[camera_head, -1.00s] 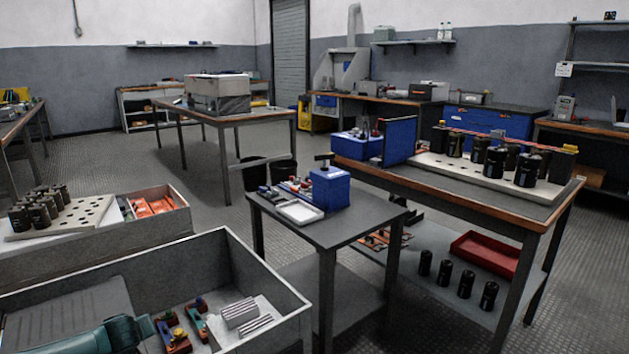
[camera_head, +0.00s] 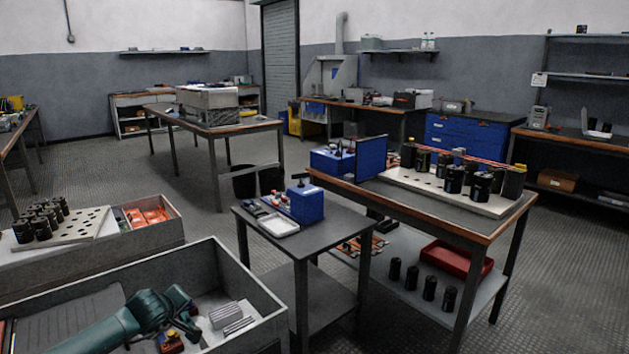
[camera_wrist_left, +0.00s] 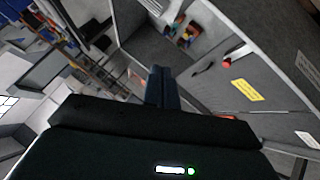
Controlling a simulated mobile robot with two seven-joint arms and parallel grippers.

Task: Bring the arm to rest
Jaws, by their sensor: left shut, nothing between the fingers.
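My left arm, teal, comes in from the lower left of the head view and reaches over the grey open-topped bin. My left gripper (camera_head: 187,324) is at its end, low over the bin's inside. In the left wrist view its two dark fingers (camera_wrist_left: 160,74) are together, with nothing between them. Beyond the fingers, part of the bin and some coloured parts show. My right gripper is in neither view.
The grey bin (camera_head: 262,287) has raised walls and holds small parts and silver ribbed blocks (camera_head: 228,317). A small dark table (camera_head: 330,222) stands just beyond it. A workbench with black capacitors (camera_head: 455,180) is at the right. Floor is open farther back.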

